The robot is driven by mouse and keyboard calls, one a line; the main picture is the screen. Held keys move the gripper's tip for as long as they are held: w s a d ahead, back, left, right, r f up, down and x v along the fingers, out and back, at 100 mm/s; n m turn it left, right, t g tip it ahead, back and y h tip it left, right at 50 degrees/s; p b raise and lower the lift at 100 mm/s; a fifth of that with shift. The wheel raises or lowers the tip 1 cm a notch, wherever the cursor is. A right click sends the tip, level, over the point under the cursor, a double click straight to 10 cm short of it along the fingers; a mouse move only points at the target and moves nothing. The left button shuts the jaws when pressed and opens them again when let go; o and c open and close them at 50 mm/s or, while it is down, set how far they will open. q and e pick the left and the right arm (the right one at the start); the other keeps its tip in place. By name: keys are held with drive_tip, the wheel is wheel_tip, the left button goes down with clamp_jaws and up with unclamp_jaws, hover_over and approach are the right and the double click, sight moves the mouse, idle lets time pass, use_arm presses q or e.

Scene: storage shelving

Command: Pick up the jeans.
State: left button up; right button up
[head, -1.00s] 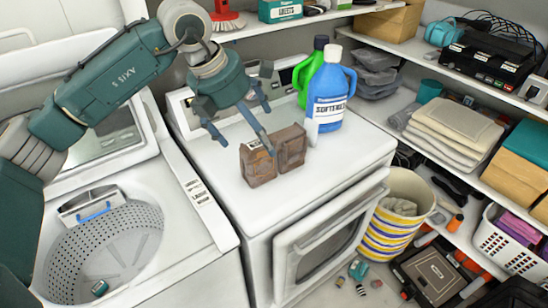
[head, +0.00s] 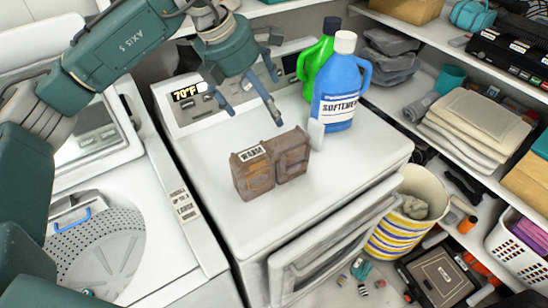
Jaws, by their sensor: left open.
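My right gripper is not in view.
A blue softener bottle (head: 340,88) and a green bottle (head: 315,62) stand behind the brown item. An open washer (head: 100,245) is at left. Shelves with folded towels (head: 475,130) and a striped basket (head: 400,225) are at right. The dryer's front top is clear.

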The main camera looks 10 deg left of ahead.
sight(267, 145)
use_arm(q)
drive_tip(key=f+b, duration=0.2)
drive_tip(key=f, duration=0.1)
drive_tip(key=f+b, duration=0.2)
drive_tip(key=b, duration=0.1)
drive_tip(key=f+b, duration=0.3)
drive_tip(key=shift+s+f, duration=0.3)
drive_tip(key=shift+s, duration=0.1)
drive_tip(key=shift+s+f+b, duration=0.1)
drive_tip(key=shift+f+b, duration=0.4)
drive_tip(key=shift+b, duration=0.1)
drive_tip(key=p+x, duration=0.1)
drive_tip(key=x, duration=0.4)
drive_tip(key=shift+d, duration=0.1)
drive_tip(key=p+x, duration=0.1)
drive_tip(key=x, duration=0.1)
drive_tip(key=p+x, duration=0.2)
drive_tip(key=x, duration=0.1)
drive_tip(key=shift+d+r, duration=0.15)
drive_tip(key=shift+d, duration=0.1)
drive_tip(key=shift+w+d+f, duration=0.1)
drive_tip(key=shift+w+f, duration=0.1)
drive_tip(key=shift+f, duration=0.1)
drive_tip(key=shift+r, duration=0.1)
drive_tip(key=c, duration=1.5)
